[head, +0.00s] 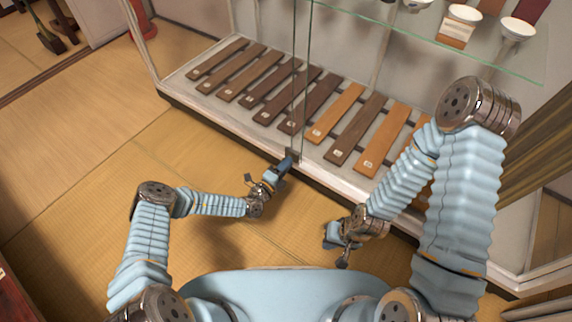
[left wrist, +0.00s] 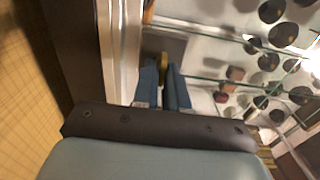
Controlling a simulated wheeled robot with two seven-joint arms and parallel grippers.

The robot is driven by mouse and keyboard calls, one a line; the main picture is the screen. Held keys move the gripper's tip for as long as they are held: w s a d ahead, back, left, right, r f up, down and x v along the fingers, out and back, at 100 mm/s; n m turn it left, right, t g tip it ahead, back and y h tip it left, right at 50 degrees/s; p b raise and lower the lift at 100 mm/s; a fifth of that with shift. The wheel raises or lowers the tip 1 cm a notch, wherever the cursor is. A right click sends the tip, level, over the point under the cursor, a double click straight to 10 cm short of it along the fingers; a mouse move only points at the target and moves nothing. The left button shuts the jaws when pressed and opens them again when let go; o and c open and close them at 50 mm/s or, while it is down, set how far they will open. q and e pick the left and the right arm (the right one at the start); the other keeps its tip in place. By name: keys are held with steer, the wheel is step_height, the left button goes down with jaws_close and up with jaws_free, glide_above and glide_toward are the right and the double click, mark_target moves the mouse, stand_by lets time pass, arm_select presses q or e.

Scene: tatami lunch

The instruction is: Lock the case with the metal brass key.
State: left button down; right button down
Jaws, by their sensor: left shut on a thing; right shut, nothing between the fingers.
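The glass display case (head: 225,100) has a white base rail and two upright glass edges meeting near its front middle. A small dark lock block (head: 293,154) sits at the foot of those edges; it appears as a dark plate in the left wrist view (left wrist: 172,43). My left gripper (head: 287,163) is at this block, its blue fingers shut. In the left wrist view its fingertips (left wrist: 164,68) hold the brass key (left wrist: 164,60), mostly hidden, pointing at the dark plate. Whether the key is inserted cannot be told. My right gripper (head: 336,240) is shut and empty, low in front of the case.
Inside the case lie several wooden bars (head: 345,110) in a row. A glass shelf (head: 440,50) above holds white bowls (head: 516,28). Tatami floor (head: 90,140) is clear at left. A dark wooden edge (head: 12,290) shows at lower left.

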arm_select(q)
steer(key=c, duration=1.3)
jaws_free()
steer(key=p+v, duration=0.1)
steer(key=v, duration=1.2)
steer(key=shift+s+a, duration=0.25)
steer(key=shift+s, duration=0.1)
